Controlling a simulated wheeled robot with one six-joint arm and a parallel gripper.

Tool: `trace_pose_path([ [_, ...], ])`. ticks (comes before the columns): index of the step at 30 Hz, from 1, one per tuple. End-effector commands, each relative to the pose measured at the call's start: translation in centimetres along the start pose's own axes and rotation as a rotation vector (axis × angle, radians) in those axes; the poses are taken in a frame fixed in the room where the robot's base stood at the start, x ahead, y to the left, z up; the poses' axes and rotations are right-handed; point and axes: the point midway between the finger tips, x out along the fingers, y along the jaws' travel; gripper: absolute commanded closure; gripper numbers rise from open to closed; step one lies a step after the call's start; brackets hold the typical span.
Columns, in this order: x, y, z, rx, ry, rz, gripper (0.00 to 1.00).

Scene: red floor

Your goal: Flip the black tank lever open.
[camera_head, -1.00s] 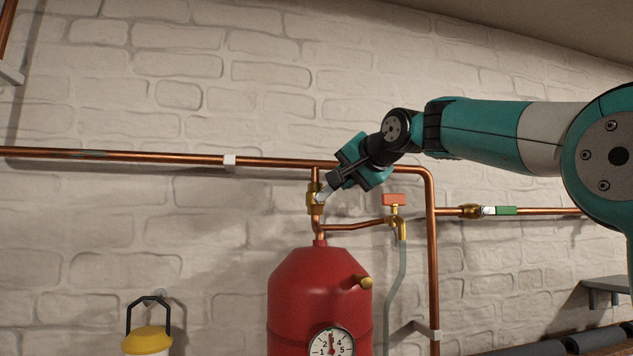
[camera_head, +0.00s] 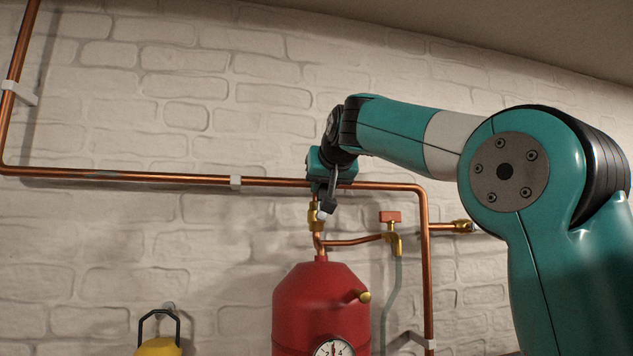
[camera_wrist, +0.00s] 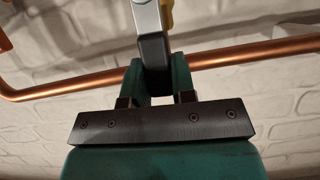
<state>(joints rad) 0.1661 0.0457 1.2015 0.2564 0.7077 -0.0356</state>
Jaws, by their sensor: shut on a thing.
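The black tank lever (camera_head: 328,206) is on the brass valve (camera_head: 313,217), on the vertical pipe above the red tank (camera_head: 322,300). My gripper (camera_head: 331,192) is above the valve, pointing down, and is shut on the lever's black grip. In the wrist view the black grip (camera_wrist: 154,50) runs between the two teal fingers (camera_wrist: 156,78), with the lever's silver part beyond it. The brass valve shows only at the top edge there. In the head view my gripper hides part of the lever.
A copper pipe (camera_head: 130,178) crosses the wall right by my gripper. An orange-handled valve (camera_head: 390,217) is to the right, on a side branch. A pressure gauge (camera_head: 333,348) is on the tank. A yellow lantern (camera_head: 159,346) is at the lower left.

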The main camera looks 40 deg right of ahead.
Motion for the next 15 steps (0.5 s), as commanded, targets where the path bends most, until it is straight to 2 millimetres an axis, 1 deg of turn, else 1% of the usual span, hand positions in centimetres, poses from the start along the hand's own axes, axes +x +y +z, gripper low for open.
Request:
trace_pose_path([
  [6, 0.07, -0.14, 0.08, -0.048, -0.003, 0.023, 1.0],
  [15, 0.12, -0.15, 0.11, -0.06, -0.002, 0.03, 1.0],
])
